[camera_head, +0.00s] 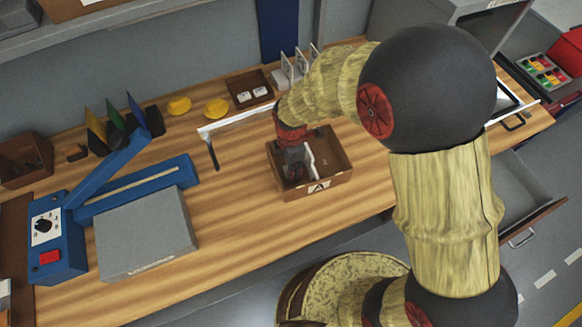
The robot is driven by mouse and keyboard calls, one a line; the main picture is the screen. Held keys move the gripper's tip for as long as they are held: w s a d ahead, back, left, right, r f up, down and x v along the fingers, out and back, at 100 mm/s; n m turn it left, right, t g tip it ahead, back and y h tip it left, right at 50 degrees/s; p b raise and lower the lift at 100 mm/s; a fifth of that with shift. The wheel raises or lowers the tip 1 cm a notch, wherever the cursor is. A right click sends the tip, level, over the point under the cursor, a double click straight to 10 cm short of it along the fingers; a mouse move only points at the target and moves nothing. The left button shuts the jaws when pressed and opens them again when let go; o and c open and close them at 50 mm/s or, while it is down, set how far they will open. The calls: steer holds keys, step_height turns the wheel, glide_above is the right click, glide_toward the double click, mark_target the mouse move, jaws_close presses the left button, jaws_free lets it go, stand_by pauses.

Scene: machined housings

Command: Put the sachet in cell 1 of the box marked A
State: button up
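The brown box marked A (335,181) stands on the wooden bench near its front edge, with a white label bearing a dark A on its front wall. My gripper (294,174) points down into the left part of this box. The fingers are small and dark, and I cannot tell whether they are open or shut, or whether they hold anything. A pale upright strip (310,160) shows inside the box just right of my gripper; I cannot tell whether it is a divider or the sachet. I see no other sachet clearly. My arm and gripper hide part of the box's inside.
A blue sealing machine (58,235) and a grey block (145,232) stand at the left. A small brown tray (248,89) with white pieces and two yellow objects (216,108) lie at the back. A white-edged bar with a dark handle (236,122) lies behind the box. An open drawer (520,195) is at right.

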steer(key=shift+f, duration=0.1)
steer(key=o, duration=0.9)
steer(key=shift+o, duration=0.2)
step_height(320, 180, up, 12)
steer(key=r+p, duration=0.1)
steer(key=p, duration=0.2)
steer(key=s+d+r+m+t, duration=0.2)
steer(key=s+d+r+m, duration=0.1)
steer(key=d+r+m, duration=0.8)
steer(key=s+d+r+m+t, duration=0.3)
steer(key=s+d+r+m, duration=0.6)
steer(key=s+m, duration=0.1)
steer(key=shift+s+d+r+m+t, duration=0.2)
steer(key=shift+s+m+t, duration=0.15)
steer(key=shift+m, duration=0.25)
